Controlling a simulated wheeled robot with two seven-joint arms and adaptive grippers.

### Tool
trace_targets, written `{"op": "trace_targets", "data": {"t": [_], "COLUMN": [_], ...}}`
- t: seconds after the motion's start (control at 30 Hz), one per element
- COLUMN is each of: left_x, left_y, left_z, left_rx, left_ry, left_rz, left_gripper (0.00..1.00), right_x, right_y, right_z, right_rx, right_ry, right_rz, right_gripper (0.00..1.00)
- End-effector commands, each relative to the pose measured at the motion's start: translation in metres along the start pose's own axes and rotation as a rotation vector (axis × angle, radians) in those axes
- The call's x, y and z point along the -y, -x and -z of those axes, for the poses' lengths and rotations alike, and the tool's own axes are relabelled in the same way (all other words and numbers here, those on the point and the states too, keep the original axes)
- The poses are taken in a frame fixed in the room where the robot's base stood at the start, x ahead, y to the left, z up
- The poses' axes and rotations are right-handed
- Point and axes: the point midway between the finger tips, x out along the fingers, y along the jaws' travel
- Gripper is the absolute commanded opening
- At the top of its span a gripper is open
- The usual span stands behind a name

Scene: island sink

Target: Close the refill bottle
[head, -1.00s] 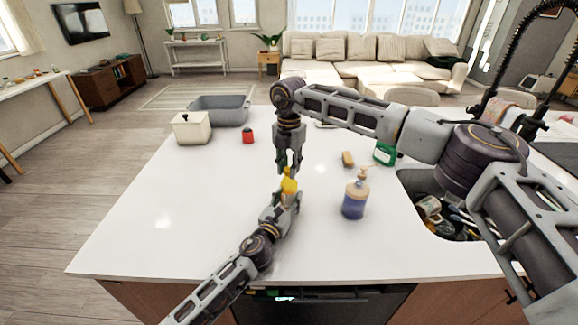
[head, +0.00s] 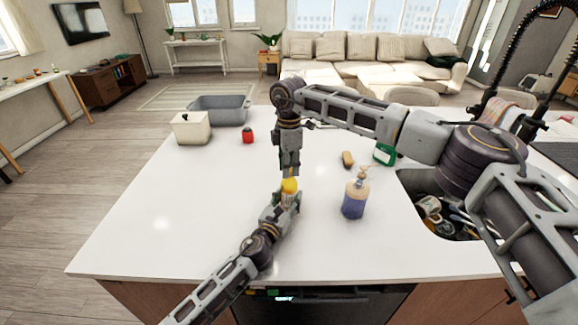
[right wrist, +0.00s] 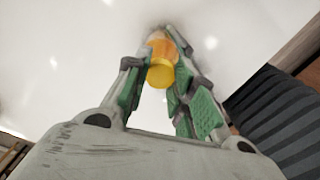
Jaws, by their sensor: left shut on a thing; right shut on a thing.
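The refill bottle (right wrist: 158,46), small and orange, is held upright low over the counter by my left gripper (head: 287,199). Its body is largely hidden by the fingers. A yellow cap (head: 289,185) sits at the bottle's top; the cap also shows in the right wrist view (right wrist: 160,76), in line with the bottle. My right gripper (head: 289,175) points straight down from above and is shut on the cap. Whether the cap is fully seated on the bottle cannot be told.
A sponge (head: 347,159), green item (head: 384,154), red item (head: 248,137), cream box (head: 192,128) and grey basin (head: 220,109) lie farther back. The left counter is clear.

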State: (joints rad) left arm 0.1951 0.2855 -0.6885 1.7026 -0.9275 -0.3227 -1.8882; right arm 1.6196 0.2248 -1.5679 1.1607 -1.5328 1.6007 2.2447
Motion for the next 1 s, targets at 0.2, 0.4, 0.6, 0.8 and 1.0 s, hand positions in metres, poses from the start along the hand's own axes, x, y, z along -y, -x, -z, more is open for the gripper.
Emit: {"op": "trace_targets", "data": {"t": [0.2, 0.4, 0.6, 0.8, 1.0], "left_x": [0.0005, 0.0004, 0.0003, 0.0003, 0.0002], "left_y": [0.0004, 0.0004, 0.0004, 0.0004, 0.0003], "left_z": [0.0014, 0.0014, 0.0014, 0.0014, 0.0013], "left_rx": [-0.002, -0.002, -0.002, -0.002, -0.002], "left_ry": [0.0, 0.0, 0.0, 0.0, 0.0], "left_rz": [0.001, 0.001, 0.0, 0.0, 0.0], "left_gripper": [0.0, 0.0, 0.0, 0.0, 0.0], "right_x": [-0.0003, -0.0002, -0.0002, 0.0, 0.0001], "right_y": [0.0003, 0.0002, 0.0002, 0.0, -0.0001], "right_z": [-0.0004, -0.0003, -0.0002, -0.0001, 0.0], "right_rx": [0.0, 0.0, 0.0, 0.0, 0.0], "right_ry": [-0.178, -0.33, -0.323, -0.321, -0.32], "right_rz": [-0.001, -0.001, -0.001, 0.0, 0.0], "right_gripper": [0.18, 0.18, 0.33, 0.5, 0.5]}}
